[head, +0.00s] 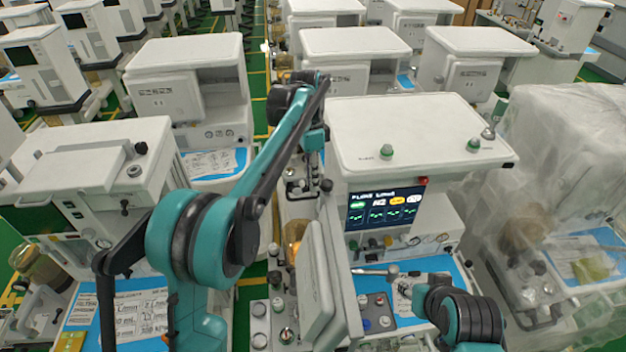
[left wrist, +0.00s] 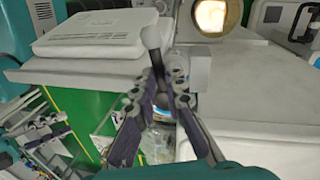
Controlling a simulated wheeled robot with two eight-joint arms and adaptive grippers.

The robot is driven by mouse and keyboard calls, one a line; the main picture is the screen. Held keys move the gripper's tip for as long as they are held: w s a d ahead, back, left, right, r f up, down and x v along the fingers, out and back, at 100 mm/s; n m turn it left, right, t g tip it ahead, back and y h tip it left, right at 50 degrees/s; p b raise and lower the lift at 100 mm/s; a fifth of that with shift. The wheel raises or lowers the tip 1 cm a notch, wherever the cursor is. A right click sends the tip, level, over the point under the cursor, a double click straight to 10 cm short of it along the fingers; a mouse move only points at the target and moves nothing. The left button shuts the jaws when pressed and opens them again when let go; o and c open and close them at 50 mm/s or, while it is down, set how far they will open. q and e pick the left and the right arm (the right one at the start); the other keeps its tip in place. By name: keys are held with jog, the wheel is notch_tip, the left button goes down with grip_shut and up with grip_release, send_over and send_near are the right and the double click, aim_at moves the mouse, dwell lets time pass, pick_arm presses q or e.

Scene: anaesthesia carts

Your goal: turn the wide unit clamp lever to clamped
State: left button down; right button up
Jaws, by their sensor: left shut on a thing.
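My left gripper (left wrist: 168,95) is shut on a dark grey lever (left wrist: 152,45) with a rounded knob end. The knob sticks up above the fingers, tilted slightly left in the left wrist view. The lower part of the lever is hidden between the fingers. In the head view my left gripper (head: 320,176) reaches down beside the left edge of the machine with the lit screen (head: 384,206). A small dark knob (head: 326,185) shows at its fingertips. My right gripper (head: 412,288) is low over the machine's blue work surface; its jaws are too unclear to read.
A white flat-topped case (left wrist: 95,35) and a white surface (left wrist: 265,150) flank the lever in the left wrist view. A round amber-lit port (left wrist: 211,15) is behind. A plastic-covered machine (head: 560,150) stands at right. Other carts crowd closely around.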

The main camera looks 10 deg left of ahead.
pick_arm(q)
jog(key=c, duration=1.6)
grip_release()
jog(key=shift+o, duration=0.2)
notch_tip(320, 180, up, 12)
jog(key=w+a, duration=0.1)
jog(key=w, duration=0.1)
jog(key=shift+w+f, duration=0.1)
